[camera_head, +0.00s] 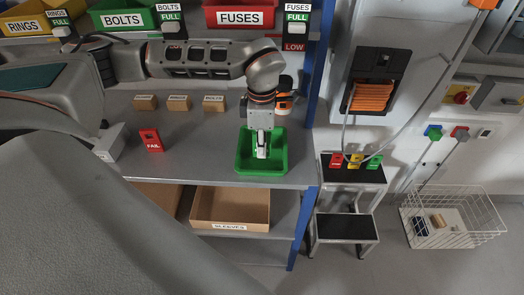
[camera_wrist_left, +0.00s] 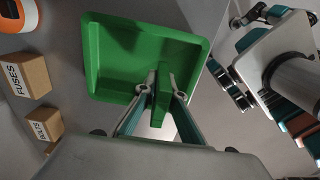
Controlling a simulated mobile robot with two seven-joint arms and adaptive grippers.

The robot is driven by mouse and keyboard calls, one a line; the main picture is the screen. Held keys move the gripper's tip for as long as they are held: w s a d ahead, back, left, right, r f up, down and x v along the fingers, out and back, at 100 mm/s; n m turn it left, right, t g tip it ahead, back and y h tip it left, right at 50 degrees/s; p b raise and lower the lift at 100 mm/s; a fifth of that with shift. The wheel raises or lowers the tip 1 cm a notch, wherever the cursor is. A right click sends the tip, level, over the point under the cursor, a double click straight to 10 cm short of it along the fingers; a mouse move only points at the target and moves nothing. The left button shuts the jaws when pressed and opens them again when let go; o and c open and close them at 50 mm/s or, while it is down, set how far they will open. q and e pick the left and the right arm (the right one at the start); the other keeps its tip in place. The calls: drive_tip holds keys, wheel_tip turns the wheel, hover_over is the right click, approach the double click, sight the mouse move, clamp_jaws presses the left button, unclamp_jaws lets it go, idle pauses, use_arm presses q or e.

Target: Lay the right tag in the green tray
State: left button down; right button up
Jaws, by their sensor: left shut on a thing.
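The green tray (camera_head: 243,166) lies on the grey bench near its front right corner. It also shows in the wrist view (camera_wrist_left: 96,50). My left gripper (camera_head: 262,150) points down over the tray, with its fingertips at or just above the tray floor. In the wrist view the left gripper (camera_wrist_left: 162,88) is shut on a thin green tag (camera_wrist_left: 162,108), seen nearly edge-on. Any text on it is hidden, and I cannot tell whether it touches the floor. A red FAIL tag (camera_head: 151,140) stands on the bench to the left. My right gripper is not in view.
Small cardboard blocks (camera_head: 179,103) stand behind on the bench, and an orange device (camera_head: 284,100) is behind the tray. A black-topped step stool (camera_head: 348,172) at right holds red, yellow and green tags (camera_head: 355,161). A wire basket (camera_head: 450,218) stands on the floor.

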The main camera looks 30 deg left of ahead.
use_arm(q)
drive_tip(key=shift+f, duration=0.9)
drive_tip(key=shift+f, duration=0.2)
drive_tip(key=c, duration=2.1)
unclamp_jaws()
drive_tip(key=shift+c, duration=0.2)
drive_tip(key=shift+r, duration=0.1)
